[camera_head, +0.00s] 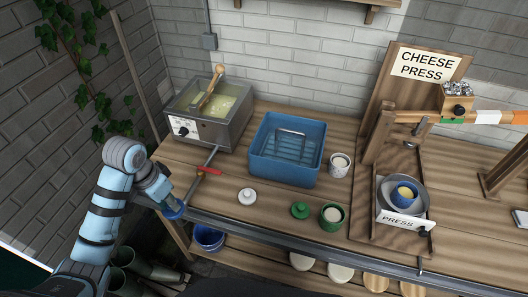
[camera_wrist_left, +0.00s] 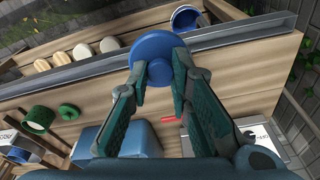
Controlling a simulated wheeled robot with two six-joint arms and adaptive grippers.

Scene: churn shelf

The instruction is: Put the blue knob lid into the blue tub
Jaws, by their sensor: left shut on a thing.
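The blue knob lid (camera_head: 174,213) is a round blue disc held by my left gripper (camera_head: 167,201), out past the bench's front left edge. In the left wrist view the lid (camera_wrist_left: 154,46) sits between the two fingertips of the left gripper (camera_wrist_left: 158,65), which are shut on it; its knob is mostly hidden between them. The blue tub (camera_head: 258,167) is a rectangular open basin in the middle of the bench, right of the gripper, with a metal rack or handle inside. My right gripper is not in view.
A white lid (camera_head: 247,196), a green lid (camera_head: 300,210), a green cup (camera_head: 332,216) and a white cup (camera_head: 339,165) stand near the tub. A steel vat (camera_head: 205,130) is behind left, the cheese press (camera_head: 400,200) right. A blue bucket (camera_head: 209,238) is below the bench.

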